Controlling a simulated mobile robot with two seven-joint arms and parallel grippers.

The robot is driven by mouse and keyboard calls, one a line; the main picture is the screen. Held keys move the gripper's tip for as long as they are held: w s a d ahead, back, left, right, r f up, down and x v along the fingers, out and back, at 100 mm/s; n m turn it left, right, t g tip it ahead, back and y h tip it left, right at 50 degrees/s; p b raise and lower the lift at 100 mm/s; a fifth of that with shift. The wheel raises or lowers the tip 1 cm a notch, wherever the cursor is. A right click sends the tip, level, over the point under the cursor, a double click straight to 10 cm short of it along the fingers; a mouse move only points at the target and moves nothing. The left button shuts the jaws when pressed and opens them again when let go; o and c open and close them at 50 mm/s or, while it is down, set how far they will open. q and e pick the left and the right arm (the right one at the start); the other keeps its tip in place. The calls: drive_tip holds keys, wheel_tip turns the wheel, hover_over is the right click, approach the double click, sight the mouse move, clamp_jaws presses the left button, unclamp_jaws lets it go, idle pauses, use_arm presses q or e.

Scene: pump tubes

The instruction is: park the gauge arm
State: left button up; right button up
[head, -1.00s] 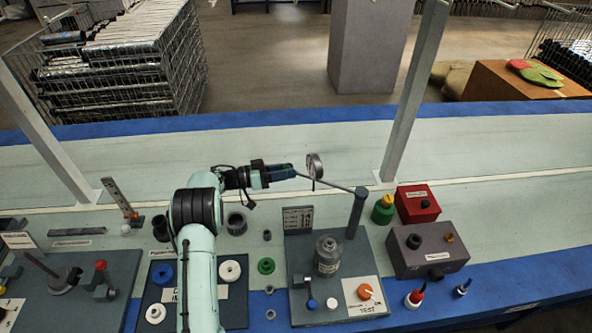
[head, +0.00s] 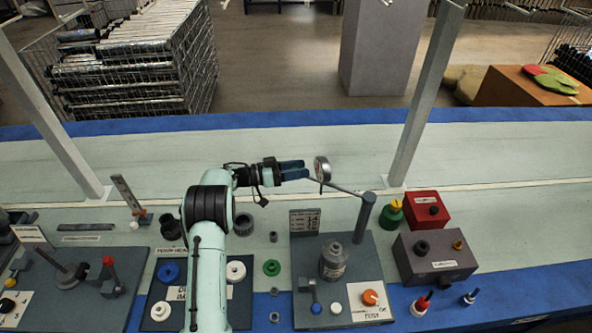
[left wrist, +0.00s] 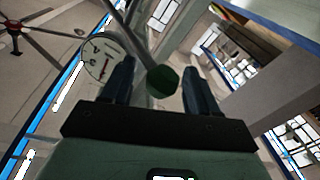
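The gauge arm is a thin grey rod (head: 345,189) reaching left from the top of a grey post (head: 364,218) on the test board. A round dial gauge (head: 322,169) sits at its free end, and a dial face (left wrist: 101,57) also shows in the left wrist view. My left gripper (head: 304,170) is just left of the gauge, pointing right. In the left wrist view its fingers (left wrist: 160,88) stand apart, with a dark green round end (left wrist: 162,82) between them and visible gaps on both sides. My right gripper is not in view.
Below the arm, the test board (head: 300,262) carries a clear cylinder (head: 333,262) and an orange knob (head: 369,297). A red box (head: 426,208), a green-yellow part (head: 389,214) and a grey box (head: 433,257) stand to the right. A pale upright pole (head: 422,110) rises behind.

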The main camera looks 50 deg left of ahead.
use_arm(q)
drive_tip(key=shift+s+f, duration=0.1)
drive_tip(key=shift+f, duration=0.4)
drive_tip(key=shift+s+a+f+y, duration=0.1)
drive_tip(key=shift+s+a+y, duration=0.2)
drive_tip(key=shift+s, duration=0.15)
drive_tip(key=v, duration=1.2)
drive_tip(key=shift+a+r, duration=0.15)
drive_tip(key=shift+r, duration=0.25)
